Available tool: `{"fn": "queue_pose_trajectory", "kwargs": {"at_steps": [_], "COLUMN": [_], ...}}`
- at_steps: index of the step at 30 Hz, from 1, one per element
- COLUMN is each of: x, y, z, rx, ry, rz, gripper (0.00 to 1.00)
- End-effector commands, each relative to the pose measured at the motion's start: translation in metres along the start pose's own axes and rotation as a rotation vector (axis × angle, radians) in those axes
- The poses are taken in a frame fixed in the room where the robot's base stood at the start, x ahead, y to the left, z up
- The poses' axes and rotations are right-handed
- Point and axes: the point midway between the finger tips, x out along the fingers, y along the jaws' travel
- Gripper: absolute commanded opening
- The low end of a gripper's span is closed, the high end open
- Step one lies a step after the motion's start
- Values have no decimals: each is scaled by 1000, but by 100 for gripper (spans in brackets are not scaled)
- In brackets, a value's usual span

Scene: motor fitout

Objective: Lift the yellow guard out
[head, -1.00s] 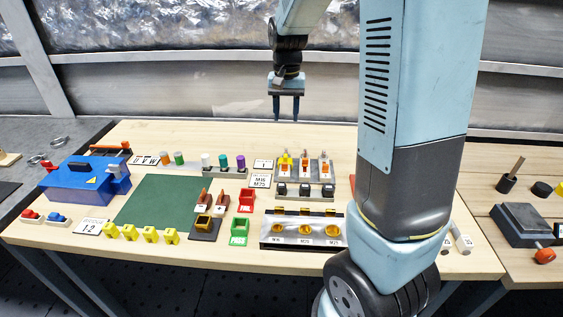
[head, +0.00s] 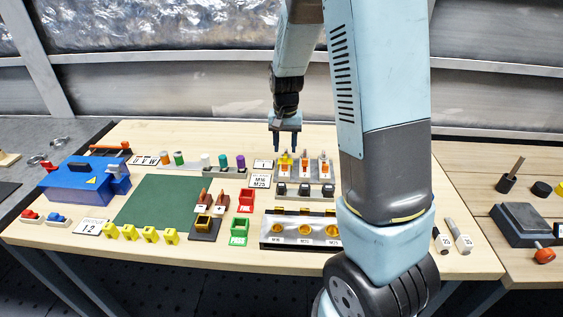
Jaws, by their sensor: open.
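A small yellow piece (head: 285,159), which looks like the yellow guard, stands at the left end of a grey block (head: 318,175) that also carries orange and white parts. My gripper (head: 284,148) points down just above and behind this yellow piece, its two dark fingers open and apart. In this view the fingertips come close to the piece's top; I cannot tell whether they touch it. The lower part of the yellow piece is hard to make out among the parts around it.
A silver plate with yellow rings (head: 305,229) lies in front of the block. Several yellow clips (head: 130,232) stand along the front edge. Red (head: 246,200) and green (head: 239,231) bins are left of the plate. The green mat (head: 158,203) is clear. A blue case (head: 85,178) stands at left.

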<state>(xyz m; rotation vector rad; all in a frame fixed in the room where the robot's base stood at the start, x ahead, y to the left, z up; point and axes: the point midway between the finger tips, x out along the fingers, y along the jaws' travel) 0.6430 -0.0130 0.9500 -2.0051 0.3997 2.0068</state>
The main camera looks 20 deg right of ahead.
Motion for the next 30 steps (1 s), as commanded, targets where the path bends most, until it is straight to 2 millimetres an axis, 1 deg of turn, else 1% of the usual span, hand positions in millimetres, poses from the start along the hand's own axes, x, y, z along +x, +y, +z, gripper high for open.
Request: {"fn": "queue_pose_trajectory", "kwargs": {"at_steps": [1, 3, 6, 9, 16, 30], "x": [8, 18, 28, 32, 33, 33], "y": [0, 0, 0, -1, -1, -1], "z": [1, 1, 1, 1, 1, 1], "rx": [0, 2, 1, 0, 0, -1], "ry": [-3, -2, -2, 0, 0, 0], "rz": [1, 1, 1, 0, 0, 0], "gripper": [45, 45, 45, 45, 45, 0]}}
